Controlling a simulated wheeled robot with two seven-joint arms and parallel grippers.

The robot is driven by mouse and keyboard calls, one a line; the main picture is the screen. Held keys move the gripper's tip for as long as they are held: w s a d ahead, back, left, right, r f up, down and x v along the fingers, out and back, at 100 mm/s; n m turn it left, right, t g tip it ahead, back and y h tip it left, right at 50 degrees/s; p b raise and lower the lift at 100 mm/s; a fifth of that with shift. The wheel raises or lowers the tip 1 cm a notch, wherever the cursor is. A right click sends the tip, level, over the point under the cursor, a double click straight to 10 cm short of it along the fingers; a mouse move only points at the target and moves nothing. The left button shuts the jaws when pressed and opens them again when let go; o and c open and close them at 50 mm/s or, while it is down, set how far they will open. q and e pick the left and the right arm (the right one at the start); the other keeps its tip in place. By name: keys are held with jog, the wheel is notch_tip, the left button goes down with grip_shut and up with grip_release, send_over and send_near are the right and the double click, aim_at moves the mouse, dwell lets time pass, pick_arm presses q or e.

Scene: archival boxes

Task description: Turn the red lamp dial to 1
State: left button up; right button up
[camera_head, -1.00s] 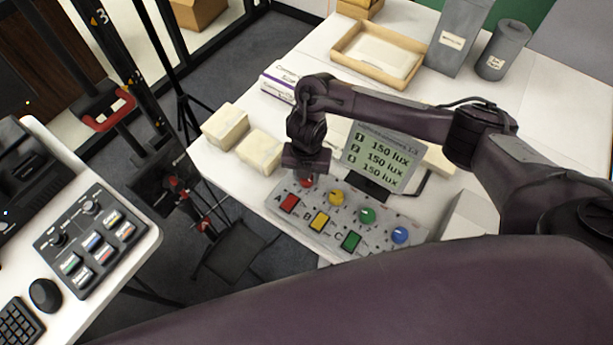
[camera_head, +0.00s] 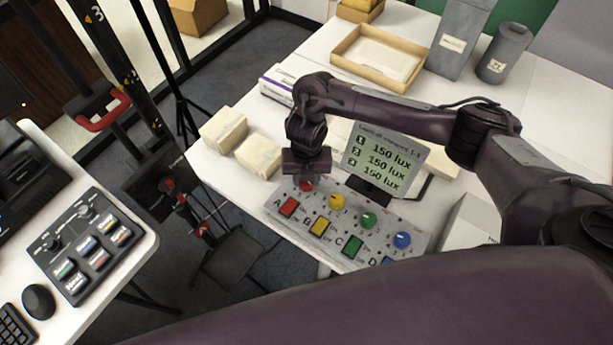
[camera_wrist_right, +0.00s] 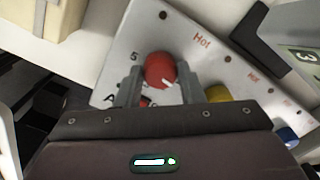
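The red lamp dial (camera_head: 306,185) is at the left end of the grey lamp panel (camera_head: 335,247). My right gripper (camera_head: 306,172) points down just over the dial. In the right wrist view its fingers (camera_wrist_right: 159,84) are apart, one on each side of the dial; they look very close to it, and contact is unclear. The display (camera_head: 382,160) reads 150 lux on all three lines. My left gripper is out of view.
Yellow (camera_head: 337,201), green (camera_head: 369,220) and blue (camera_head: 402,240) dials sit right of the red one, with coloured buttons in front. Pale blocks (camera_head: 258,156) lie left of the panel. A white box (camera_head: 470,222) stands to its right.

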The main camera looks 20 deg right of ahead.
jog(key=o, duration=0.3)
jog(key=shift+o, duration=0.2)
notch_tip(320, 180, up, 7)
jog(key=shift+r+p, duration=0.1)
jog(key=shift+p, duration=1.05)
jog(key=shift+r, duration=0.3)
